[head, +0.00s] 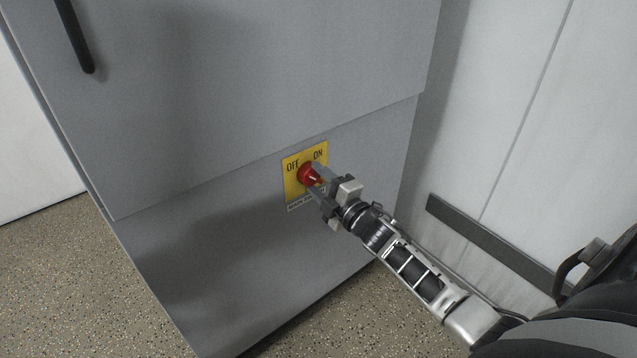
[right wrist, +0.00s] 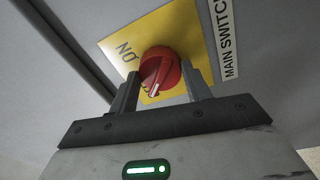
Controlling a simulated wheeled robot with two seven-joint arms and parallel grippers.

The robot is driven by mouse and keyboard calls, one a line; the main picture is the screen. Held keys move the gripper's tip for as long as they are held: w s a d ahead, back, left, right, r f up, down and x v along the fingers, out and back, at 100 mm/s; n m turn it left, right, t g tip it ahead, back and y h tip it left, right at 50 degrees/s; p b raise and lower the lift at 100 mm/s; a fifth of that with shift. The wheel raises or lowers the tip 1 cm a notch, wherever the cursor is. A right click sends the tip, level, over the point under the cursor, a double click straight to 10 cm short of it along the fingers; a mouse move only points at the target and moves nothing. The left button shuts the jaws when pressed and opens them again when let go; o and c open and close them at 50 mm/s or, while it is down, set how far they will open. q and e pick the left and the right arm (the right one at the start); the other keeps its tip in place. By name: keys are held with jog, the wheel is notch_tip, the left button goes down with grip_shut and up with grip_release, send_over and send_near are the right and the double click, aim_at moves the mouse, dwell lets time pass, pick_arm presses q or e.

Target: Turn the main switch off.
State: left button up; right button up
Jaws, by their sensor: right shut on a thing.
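The main switch is a round red knob (head: 306,174) on a yellow plate (head: 291,185) fixed to the grey cabinet front. The plate reads OFF on its upper left and ON on its upper right in the head view. My right gripper (head: 316,182) reaches it from the lower right and is shut on the knob. In the right wrist view the red knob (right wrist: 160,68) sits between the two fingers, with a white mark on its lower part. My left gripper is not in view.
The grey cabinet (head: 230,80) has a black handle (head: 78,40) at the upper left and a seam above the switch. A pale wall with a dark strip (head: 490,240) stands at the right. Speckled floor (head: 80,270) is clear at the lower left.

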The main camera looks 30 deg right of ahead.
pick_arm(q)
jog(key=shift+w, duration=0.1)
pick_arm(e)
jog(key=shift+f, duration=0.1)
dwell(0.3)
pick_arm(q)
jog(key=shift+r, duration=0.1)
pick_arm(e)
jog(key=o, duration=1)
pick_arm(q)
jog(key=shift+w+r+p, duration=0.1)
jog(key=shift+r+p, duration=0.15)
jog(key=shift+p, duration=0.35)
pick_arm(e)
jog(key=s, duration=0.5)
jog(key=s+d, duration=0.1)
jog(key=s, duration=0.4)
jog(key=s+f, duration=0.1)
jog(key=s, duration=0.5)
jog(key=shift+d, duration=0.15)
